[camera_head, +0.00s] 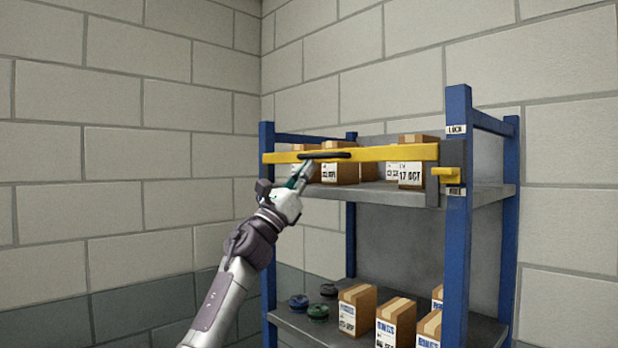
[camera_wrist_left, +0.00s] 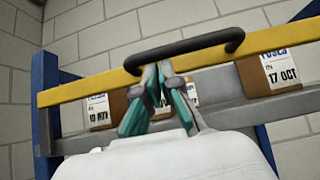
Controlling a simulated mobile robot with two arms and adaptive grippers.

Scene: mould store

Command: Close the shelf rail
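The yellow shelf rail (camera_head: 390,153) lies across the front of the blue rack at the upper shelf, and it also spans the left wrist view (camera_wrist_left: 80,93). Its black handle (camera_head: 328,155) is on the left half of the rail; in the left wrist view the handle (camera_wrist_left: 195,45) runs above my fingertips. My left gripper (camera_head: 303,167) is at the handle, its fingertips (camera_wrist_left: 158,66) close together at the handle's lower edge. I cannot see the fingers wrapping the bar. The rail's right end is by a grey bracket (camera_head: 432,187) at the right front post. My right gripper is out of view.
A yellow latch (camera_head: 451,175) sits on the right post between a "LOCK" label (camera_head: 456,129) and a lower label (camera_head: 455,191). Boxes (camera_head: 411,172) stand behind the rail. More boxes (camera_head: 357,309) and dark round items (camera_head: 318,312) are on the lower shelf (camera_head: 292,325).

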